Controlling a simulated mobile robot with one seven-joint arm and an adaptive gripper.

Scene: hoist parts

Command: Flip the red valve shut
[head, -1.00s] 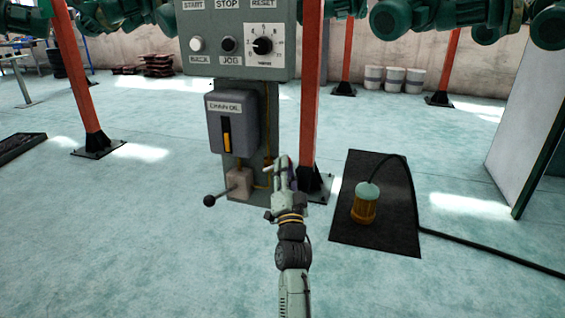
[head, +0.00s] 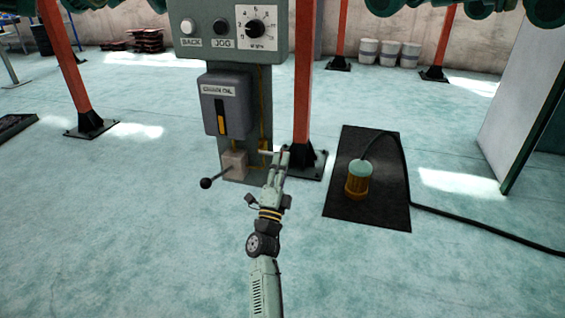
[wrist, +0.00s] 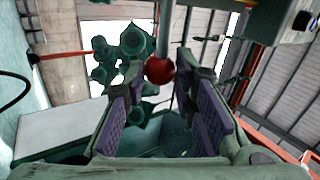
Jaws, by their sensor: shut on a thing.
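A red ball knob (wrist: 160,68) on a pale rod shows in the wrist view, between the purple-padded fingers of my gripper (wrist: 163,92). The gripper is shut on this knob, which I take as the red valve's handle. In the head view my gripper (head: 277,154) is low at the right side of the grey pedestal, beside the yellow pipe (head: 262,118).
The chain oil box (head: 226,104) is on the pedestal, with a black-knobbed lever (head: 207,183) below left. An orange post (head: 304,75) stands just right of my gripper.

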